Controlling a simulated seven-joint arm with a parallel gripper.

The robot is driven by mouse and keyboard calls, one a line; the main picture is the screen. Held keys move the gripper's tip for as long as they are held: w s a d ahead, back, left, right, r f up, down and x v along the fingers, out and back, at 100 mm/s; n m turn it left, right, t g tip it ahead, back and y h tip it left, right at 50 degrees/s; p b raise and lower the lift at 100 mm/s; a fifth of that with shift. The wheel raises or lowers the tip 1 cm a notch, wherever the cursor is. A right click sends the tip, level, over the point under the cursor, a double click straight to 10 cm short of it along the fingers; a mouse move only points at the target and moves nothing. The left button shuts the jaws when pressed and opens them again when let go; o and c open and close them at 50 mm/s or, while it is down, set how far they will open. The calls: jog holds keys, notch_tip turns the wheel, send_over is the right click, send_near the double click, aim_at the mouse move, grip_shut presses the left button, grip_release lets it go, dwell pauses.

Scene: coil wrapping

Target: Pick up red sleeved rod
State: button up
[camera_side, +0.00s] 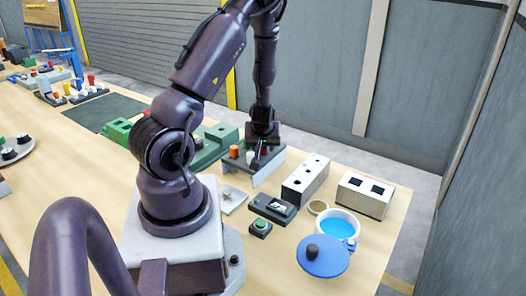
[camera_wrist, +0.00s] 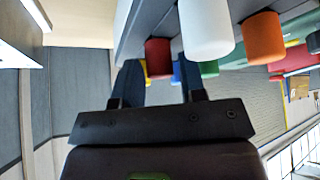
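The red sleeved rod (camera_wrist: 158,55) shows in the wrist view as a short red cylinder on a grey rack. It lies just beyond and between the two fingertips of my gripper (camera_wrist: 160,72). My fingers are apart with a gap between them, and I see nothing clamped. I cannot tell how far the rod reaches in between them. In the side view, my gripper (camera_side: 262,146) points down over the right part of the grey rack (camera_side: 268,172), and it hides the red rod there.
Beside the red rod are a white cylinder (camera_wrist: 207,30) and an orange cylinder (camera_wrist: 263,40). Smaller coloured pieces show behind. In the side view, a block with holes (camera_side: 306,180), a two-slot box (camera_side: 364,194) and a blue-filled bowl (camera_side: 338,226) stand to the right.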

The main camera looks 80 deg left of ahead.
jog(key=c, duration=0.6)
jog(key=shift+r, duration=5)
